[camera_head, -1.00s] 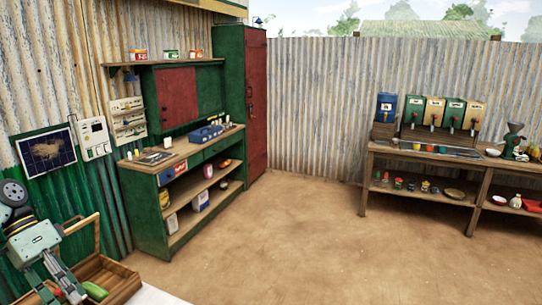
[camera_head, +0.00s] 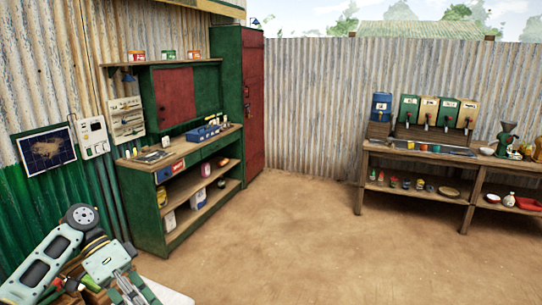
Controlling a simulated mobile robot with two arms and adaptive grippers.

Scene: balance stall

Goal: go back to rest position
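My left gripper (camera_head: 132,294) is at the lower left, pointing down, with my arm bent in from the left edge. Its fingertips run close to the bottom edge, so I cannot tell how far apart they are. No object shows clearly between the fingers. A wooden crate (camera_head: 92,297) sits below and behind my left arm, mostly hidden by it. My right gripper is not in view.
A green workbench (camera_head: 150,214) with shelves stands along the left wall, beside a tall green and red cabinet (camera_head: 252,110). A wooden table (camera_head: 420,157) with several dispensers stands at the right. The dirt floor (camera_head: 300,240) between them is clear.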

